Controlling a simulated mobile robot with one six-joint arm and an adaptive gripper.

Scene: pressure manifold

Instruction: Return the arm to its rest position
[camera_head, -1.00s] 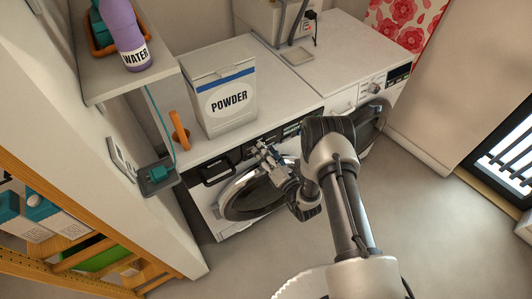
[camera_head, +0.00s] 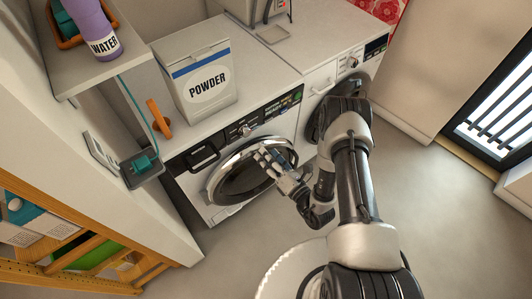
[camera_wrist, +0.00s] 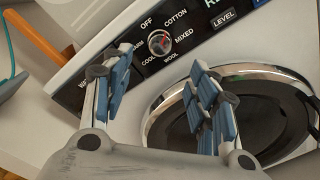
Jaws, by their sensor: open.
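My gripper (camera_head: 268,158) is in front of the left washing machine (camera_head: 213,215), by the upper rim of its round door (camera_head: 247,170). In the wrist view my gripper (camera_wrist: 160,100) has its two blue-padded fingers spread apart with nothing between them. Past the fingers, the wrist view shows the program dial (camera_wrist: 159,42) and the chrome-rimmed door (camera_wrist: 265,110). I cannot tell how far the fingertips are from the machine's front. My arm reaches up from the bottom of the head view and bends left toward the machine.
A powder box (camera_head: 198,85) and an orange handle-like item (camera_head: 158,118) stand on the left machine. A second machine (camera_head: 345,65) adjoins it on the right. A shelf with a water bottle (camera_head: 92,30) and a wooden rack (camera_head: 60,235) are at left. The floor (camera_head: 440,200) at right is clear.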

